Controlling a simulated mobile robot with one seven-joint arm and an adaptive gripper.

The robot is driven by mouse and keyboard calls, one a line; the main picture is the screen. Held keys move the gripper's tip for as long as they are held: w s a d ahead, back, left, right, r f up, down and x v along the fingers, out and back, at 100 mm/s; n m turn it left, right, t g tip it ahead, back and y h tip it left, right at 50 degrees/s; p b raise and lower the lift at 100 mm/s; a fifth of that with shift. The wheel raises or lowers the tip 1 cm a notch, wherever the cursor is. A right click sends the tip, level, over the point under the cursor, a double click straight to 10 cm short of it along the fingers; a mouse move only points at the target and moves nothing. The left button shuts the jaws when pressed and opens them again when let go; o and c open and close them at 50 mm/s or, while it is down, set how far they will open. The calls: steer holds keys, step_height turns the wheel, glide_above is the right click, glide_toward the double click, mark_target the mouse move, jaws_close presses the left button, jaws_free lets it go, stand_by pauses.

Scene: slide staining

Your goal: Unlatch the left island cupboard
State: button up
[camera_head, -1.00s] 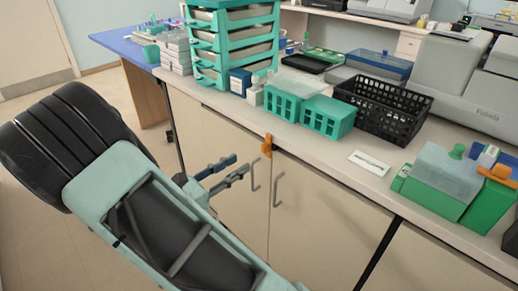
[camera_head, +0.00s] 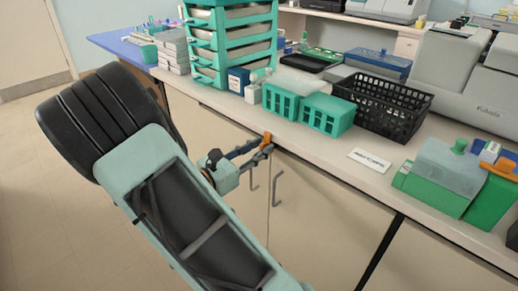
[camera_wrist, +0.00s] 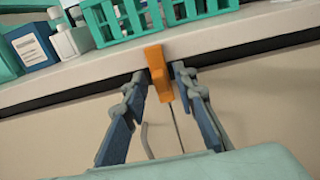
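The left island cupboard (camera_head: 225,160) is a beige double-door unit under the counter, and its doors look shut. An orange latch (camera_head: 266,141) sits at the top of the seam between the two doors, just under the counter edge. It also shows in the wrist view (camera_wrist: 158,73), upright and slightly tilted. My gripper (camera_head: 262,148) is at the latch. In the wrist view my gripper (camera_wrist: 160,82) is open, with one blue-grey finger on each side of the latch. A small gap shows beside each finger; contact is not clear.
Two grey bar handles (camera_head: 254,188) (camera_head: 277,189) hang below the latch. On the counter (camera_head: 330,155) above stand teal racks (camera_head: 327,114), a black basket (camera_head: 382,105), a teal drawer tower (camera_head: 232,45) and a white label card (camera_head: 369,160). Floor at the left is clear.

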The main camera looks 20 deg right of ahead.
jaws_close()
steer(key=shift+r+p, duration=0.15)
steer(key=shift+p, duration=0.3)
steer(key=n+p, duration=0.1)
steer(key=p, duration=0.1)
steer(key=n+p, duration=0.1)
steer(key=p, duration=0.1)
steer(key=shift+r+n+p, duration=0.25)
steer(key=shift+n+p, duration=0.05)
steer(key=n+p, duration=0.4)
steer(key=p, duration=0.2)
steer(key=shift+f+n, duration=0.1)
steer(key=shift+n, duration=0.2)
steer(key=n+p, duration=0.5)
steer(key=shift+w+f, duration=0.1)
steer(key=shift+f, duration=0.05)
steer(key=n+p, duration=0.1)
steer(key=n, duration=0.1)
steer(key=n+p, duration=0.2)
steer(key=n, duration=0.1)
steer(key=shift+f+n, duration=0.2)
steer(key=shift+n, duration=0.1)
